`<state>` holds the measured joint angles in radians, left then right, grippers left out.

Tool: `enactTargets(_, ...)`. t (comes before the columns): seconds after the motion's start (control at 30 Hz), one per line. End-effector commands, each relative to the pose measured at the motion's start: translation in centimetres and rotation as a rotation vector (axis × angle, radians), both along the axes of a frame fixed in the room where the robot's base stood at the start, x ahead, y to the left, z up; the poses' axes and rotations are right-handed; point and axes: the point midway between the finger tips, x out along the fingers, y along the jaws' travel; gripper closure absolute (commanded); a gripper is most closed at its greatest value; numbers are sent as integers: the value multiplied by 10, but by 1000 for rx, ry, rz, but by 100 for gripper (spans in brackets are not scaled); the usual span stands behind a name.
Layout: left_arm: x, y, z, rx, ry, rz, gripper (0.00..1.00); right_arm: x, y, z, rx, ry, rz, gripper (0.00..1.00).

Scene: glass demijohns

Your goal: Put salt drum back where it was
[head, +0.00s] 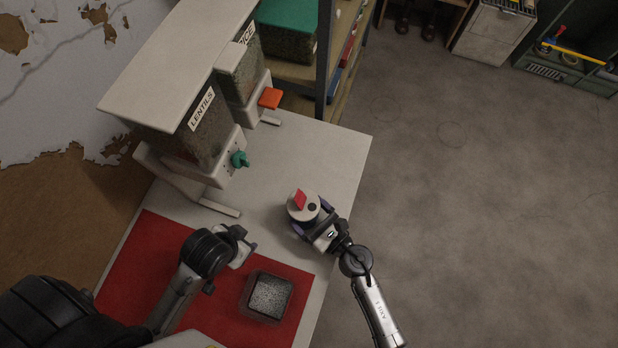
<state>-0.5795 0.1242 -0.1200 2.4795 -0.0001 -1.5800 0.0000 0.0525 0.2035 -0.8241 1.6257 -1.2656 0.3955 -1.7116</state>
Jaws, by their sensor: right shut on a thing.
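The salt drum looks to be the pale round drum (297,213) with a red flap on top, near the right edge of the pale table (290,150). My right gripper (307,213) is shut on it from the lower right. I cannot tell whether the drum touches the table or hangs just above it. My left gripper (244,247) is over the red mat (150,265), left of the drum and apart from it. Its fingers are too small and dark to tell if they are open.
A clear square container (268,296) with speckled grey contents stands on the mat. Dispensers labelled LENTILS (190,145) and RICE (243,75) stand at the table's back left. A shelf unit (325,60) stands behind. The table between dispensers and drum is clear.

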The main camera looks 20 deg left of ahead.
Motion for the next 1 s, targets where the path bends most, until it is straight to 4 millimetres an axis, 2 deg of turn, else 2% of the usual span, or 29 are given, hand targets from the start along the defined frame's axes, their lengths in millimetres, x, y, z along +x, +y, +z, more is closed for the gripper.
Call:
enactTargets(0.3,0,1,-6,3,0,-2,43,0,0,-5,0,-1,1,58)
enactTargets(0.33,0,1,-4,3,0,-2,43,0,0,-3,0,-1,0,12)
enactTargets(0.47,0,0,-4,0,0,0,43,0,0,-3,-1,0,0,0)
enactTargets(0.67,0,-2,-3,-7,0,4,43,0,0,-3,-1,0,0,0)
enactTargets(0.8,0,-3,4,-11,0,7,43,0,0,4,0,0,0,0)
enactTargets(1.0,0,-3,-2,-10,-2,6,43,-12,-31,-1,-3,1,0,0)
